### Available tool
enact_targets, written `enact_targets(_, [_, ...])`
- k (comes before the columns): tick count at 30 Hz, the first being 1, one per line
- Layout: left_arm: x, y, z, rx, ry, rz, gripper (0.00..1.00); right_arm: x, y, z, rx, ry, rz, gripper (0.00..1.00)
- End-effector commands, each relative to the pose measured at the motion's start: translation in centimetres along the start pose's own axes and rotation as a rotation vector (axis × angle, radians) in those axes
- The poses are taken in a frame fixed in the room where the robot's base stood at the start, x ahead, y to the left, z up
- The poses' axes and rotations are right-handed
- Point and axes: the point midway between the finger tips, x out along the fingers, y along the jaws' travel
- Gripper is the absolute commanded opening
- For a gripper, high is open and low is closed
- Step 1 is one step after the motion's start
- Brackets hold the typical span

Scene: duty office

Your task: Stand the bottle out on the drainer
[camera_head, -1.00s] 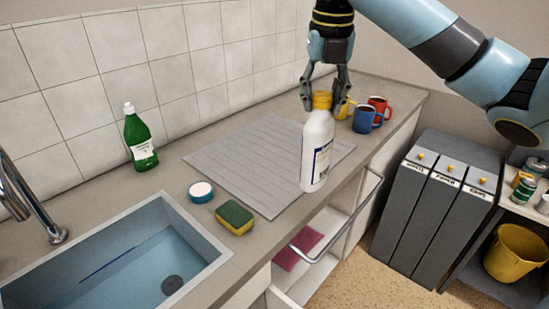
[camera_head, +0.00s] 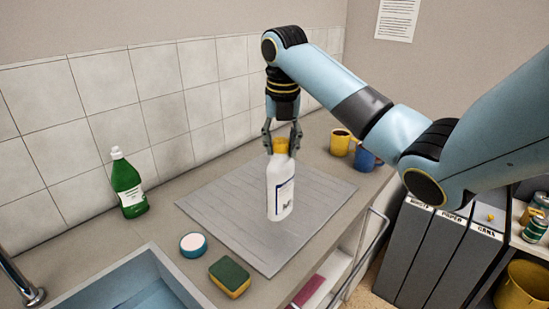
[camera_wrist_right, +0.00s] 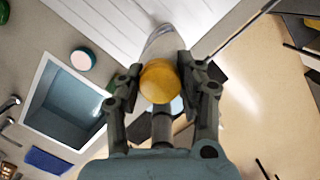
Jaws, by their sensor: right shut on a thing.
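The white bottle (camera_head: 280,188) with a yellow cap and a dark-edged label is upright over the middle of the grey ribbed drainer (camera_head: 222,203). I cannot tell whether its base touches the drainer or hangs just above it. My right gripper (camera_head: 281,143) comes from above and is shut on the bottle at its yellow cap. In the right wrist view the cap (camera_wrist_right: 159,82) sits between the two fingers, with the drainer (camera_wrist_right: 105,22) at the upper left. My left gripper is not in view.
A green bottle (camera_head: 128,186) stands by the tiled wall. A round teal-and-white tub (camera_head: 193,245) and a sponge (camera_head: 230,277) lie between drainer and sink (camera_head: 130,285). Yellow (camera_head: 340,143) and blue (camera_head: 364,158) mugs stand beyond the drainer. The drainer around the bottle is clear.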

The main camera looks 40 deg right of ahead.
Motion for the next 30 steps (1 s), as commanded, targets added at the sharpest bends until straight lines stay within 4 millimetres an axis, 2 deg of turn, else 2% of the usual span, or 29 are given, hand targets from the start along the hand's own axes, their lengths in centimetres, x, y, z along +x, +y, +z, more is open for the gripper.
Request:
enact_targets(6, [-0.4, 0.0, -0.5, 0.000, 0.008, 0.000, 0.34, 1.3, 1.4, 1.4, 0.000, -0.001, 0.002, 0.00])
enact_targets(8, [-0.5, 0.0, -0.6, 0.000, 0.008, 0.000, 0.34, 1.6, 1.4, 1.5, 0.000, -0.002, 0.002, 0.00])
enact_targets(16, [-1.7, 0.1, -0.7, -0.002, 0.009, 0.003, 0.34, 4.9, 1.4, 1.0, 0.000, -0.001, 0.001, 0.00])
enact_targets(28, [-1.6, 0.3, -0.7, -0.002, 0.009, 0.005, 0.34, 5.6, 1.4, 0.9, 0.000, -0.003, 0.002, 0.00])
enact_targets(29, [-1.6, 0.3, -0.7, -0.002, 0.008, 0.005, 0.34, 5.8, 1.4, 0.8, 0.000, 0.000, 0.000, 0.37])
enact_targets(30, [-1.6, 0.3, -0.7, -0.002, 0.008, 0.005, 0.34, 5.7, 1.4, 0.8, 0.000, 0.000, 0.000, 0.42])
